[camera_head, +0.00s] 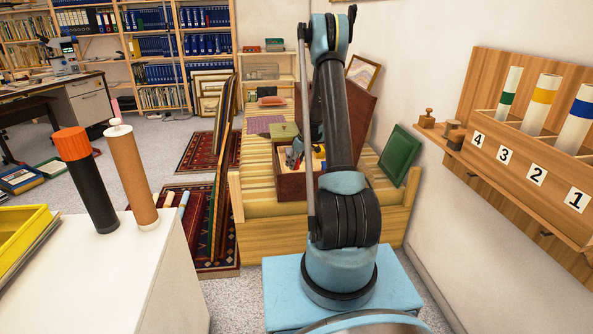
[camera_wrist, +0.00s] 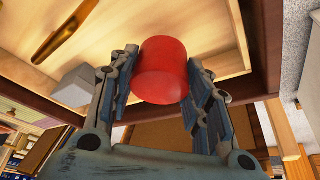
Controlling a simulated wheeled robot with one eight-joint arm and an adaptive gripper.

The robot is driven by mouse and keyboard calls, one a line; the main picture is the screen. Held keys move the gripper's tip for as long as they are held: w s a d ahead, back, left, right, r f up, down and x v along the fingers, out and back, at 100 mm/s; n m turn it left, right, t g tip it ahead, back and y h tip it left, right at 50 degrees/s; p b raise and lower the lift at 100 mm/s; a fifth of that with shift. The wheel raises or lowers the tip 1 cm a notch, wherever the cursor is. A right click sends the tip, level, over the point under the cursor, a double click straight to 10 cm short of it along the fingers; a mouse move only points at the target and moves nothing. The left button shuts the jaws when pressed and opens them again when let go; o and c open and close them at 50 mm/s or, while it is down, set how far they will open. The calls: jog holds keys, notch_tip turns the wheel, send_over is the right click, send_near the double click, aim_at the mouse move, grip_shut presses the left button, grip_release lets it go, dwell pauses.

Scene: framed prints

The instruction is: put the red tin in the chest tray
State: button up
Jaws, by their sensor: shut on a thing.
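The red tin (camera_wrist: 163,70) is a plain red cylinder. In the wrist view my gripper (camera_wrist: 160,62) is shut on it, with one finger on each side. Beyond it is a pale wooden tray surface (camera_wrist: 105,28) with a dark brown edge; I cannot tell whether the tin touches it. A brass-coloured long piece (camera_wrist: 68,38) and a grey block (camera_wrist: 75,88) show at its left. In the head view the dark brown chest (camera_head: 292,187) stands open on the striped bench, partly behind my arm.
A green framed panel (camera_head: 400,155) leans at the bench's right. A green box (camera_head: 284,131) sits behind the chest. Tall frames (camera_head: 222,170) stand along the bench's left side. A wall rack (camera_head: 530,150) with numbered tubes is at the right, and a white table (camera_head: 110,270) at the left.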

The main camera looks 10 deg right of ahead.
jog(key=shift+f, duration=1.85)
jog(key=o, duration=1.1)
jog(key=shift+o, duration=0.2)
